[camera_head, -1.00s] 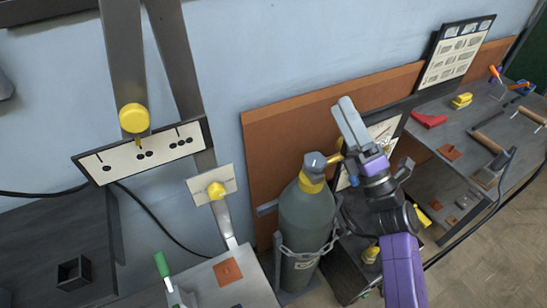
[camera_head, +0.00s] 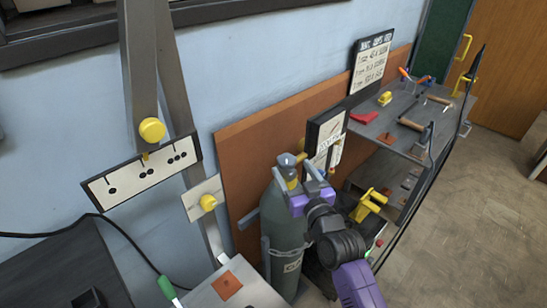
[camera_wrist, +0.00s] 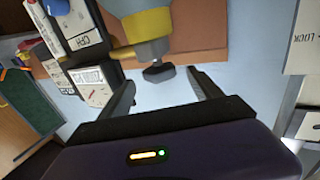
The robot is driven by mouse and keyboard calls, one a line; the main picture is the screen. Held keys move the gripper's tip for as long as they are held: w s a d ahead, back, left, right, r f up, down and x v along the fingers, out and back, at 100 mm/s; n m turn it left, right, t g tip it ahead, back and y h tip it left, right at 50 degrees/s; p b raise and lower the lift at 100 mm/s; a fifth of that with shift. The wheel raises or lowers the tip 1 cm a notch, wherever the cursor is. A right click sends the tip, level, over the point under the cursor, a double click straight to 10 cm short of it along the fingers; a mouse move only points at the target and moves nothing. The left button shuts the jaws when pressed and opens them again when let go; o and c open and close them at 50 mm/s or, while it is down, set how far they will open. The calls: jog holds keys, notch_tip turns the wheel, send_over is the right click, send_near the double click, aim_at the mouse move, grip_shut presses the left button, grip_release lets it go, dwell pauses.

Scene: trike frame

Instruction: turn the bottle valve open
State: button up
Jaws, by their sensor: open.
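The gas bottle (camera_head: 284,228) is a dark grey-green cylinder standing upright against the brown board. Its valve (camera_head: 287,162) is a grey top above a yellow collar. In the wrist view the yellow collar (camera_wrist: 148,26) hangs from the top, with a dark valve knob (camera_wrist: 158,72) below it. My gripper (camera_head: 305,172) is open beside the bottle's top, with its fingers pointing up and toward the valve. In the wrist view the knob appears between the fingertips of my gripper (camera_wrist: 162,79). I cannot tell whether a finger touches it. My gripper partly hides the bottle's right shoulder.
A chain holds the bottle on its stand. A panel with a yellow knob (camera_head: 152,130) and a plate with another yellow knob (camera_head: 208,202) are on the left. A workbench (camera_head: 400,138) with tools stands at right. Open floor (camera_head: 470,210) lies beyond it.

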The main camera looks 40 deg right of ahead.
aim_at(283, 154)
jog(key=shift+p+x, duration=0.55)
jog(key=shift+x, duration=3.45)
jog(key=shift+c, duration=0.2)
jog(key=c, duration=1.3)
jog(key=shift+f, duration=0.1)
